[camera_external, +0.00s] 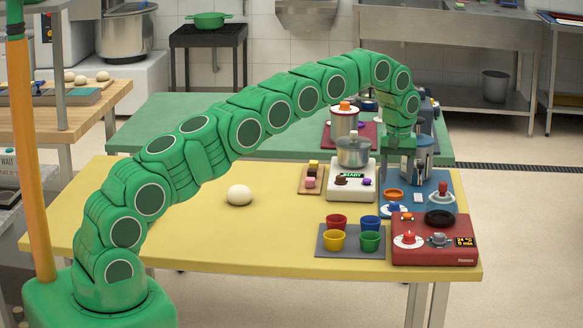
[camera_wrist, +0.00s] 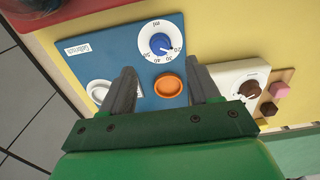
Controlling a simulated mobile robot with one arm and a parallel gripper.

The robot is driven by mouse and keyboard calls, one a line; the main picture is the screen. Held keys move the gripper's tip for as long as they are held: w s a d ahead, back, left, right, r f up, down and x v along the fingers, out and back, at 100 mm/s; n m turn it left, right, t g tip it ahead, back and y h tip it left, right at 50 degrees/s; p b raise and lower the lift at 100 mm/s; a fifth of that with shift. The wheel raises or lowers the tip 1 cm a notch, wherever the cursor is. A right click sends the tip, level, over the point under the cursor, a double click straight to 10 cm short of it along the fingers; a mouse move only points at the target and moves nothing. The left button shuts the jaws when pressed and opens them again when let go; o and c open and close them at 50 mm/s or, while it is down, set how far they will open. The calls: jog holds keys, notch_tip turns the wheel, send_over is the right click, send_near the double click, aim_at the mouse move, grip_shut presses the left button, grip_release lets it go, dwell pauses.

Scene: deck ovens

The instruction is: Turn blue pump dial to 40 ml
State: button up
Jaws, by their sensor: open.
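The blue pump dial (camera_wrist: 160,42) is a blue knob on a round white face with numbers, on a blue board (camera_wrist: 112,46). The pointer seems to be near 20 to 30; the exact setting is hard to read. In the external view the dial (camera_external: 393,209) sits at the board's front left corner. My gripper (camera_wrist: 163,74) is open, its fingers either side of and above the orange cup-like ring (camera_wrist: 168,86) and short of the dial. Nothing is between the fingers at the dial. In the external view my gripper (camera_external: 400,150) is partly hidden.
A white knob (camera_wrist: 100,91) lies left of my fingers. A white scale-like box (camera_external: 350,181) with a pot stands to the left. A red box (camera_external: 434,251) and small cups (camera_external: 341,258) stand in front. The yellow table's left is mostly clear apart from a white ball (camera_external: 240,195).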

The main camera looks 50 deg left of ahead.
aim_at(395, 203)
jog(key=shift+f, duration=3.75)
jog(key=c, duration=1)
